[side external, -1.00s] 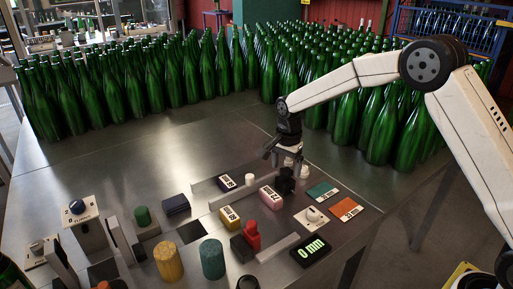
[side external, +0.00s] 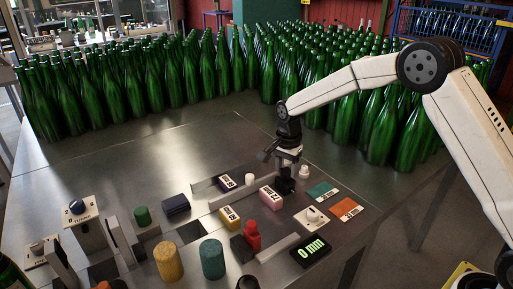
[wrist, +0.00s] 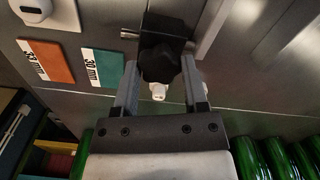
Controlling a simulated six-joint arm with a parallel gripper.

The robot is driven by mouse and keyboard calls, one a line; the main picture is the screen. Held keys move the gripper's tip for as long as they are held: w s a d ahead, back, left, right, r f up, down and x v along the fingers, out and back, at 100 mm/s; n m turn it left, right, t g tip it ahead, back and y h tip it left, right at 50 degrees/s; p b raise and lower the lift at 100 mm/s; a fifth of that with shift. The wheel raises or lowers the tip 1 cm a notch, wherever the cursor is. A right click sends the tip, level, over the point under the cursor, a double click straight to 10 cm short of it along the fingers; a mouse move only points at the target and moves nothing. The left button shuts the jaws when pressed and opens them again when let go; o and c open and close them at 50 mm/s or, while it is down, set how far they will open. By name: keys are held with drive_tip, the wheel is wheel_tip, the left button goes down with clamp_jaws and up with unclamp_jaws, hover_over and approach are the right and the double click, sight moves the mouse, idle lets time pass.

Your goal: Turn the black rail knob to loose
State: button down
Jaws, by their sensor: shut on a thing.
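The black rail knob (side external: 285,186) stands at the right end of the rail fixture, beside the pink block. It also shows in the wrist view (wrist: 161,64) as a dark lobed knob on a black block. My gripper (side external: 287,170) points down over it, and in the wrist view its two fingers (wrist: 160,75) lie on either side of the knob, shut on it. The fingers partly hide the knob's sides. Its loose or tight setting cannot be read.
A small white knob (side external: 304,172) stands just behind. Teal (side external: 322,192) and orange (side external: 347,208) plates lie to the right, by a white dial (side external: 313,216) and a display reading 0 mm (side external: 310,251). A pink block (side external: 270,197) is close at left. Green bottles crowd the back.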

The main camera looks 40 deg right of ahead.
drive_tip(key=shift+n, duration=0.3)
drive_tip(key=n, duration=0.8)
drive_tip(key=shift+n, duration=0.4)
drive_tip(key=n, duration=0.4)
drive_tip(key=shift+r+n, duration=0.1)
drive_tip(key=shift+n, duration=2.1)
drive_tip(key=shift+w, duration=0.1)
drive_tip(key=shift+c, duration=0.6)
unclamp_jaws()
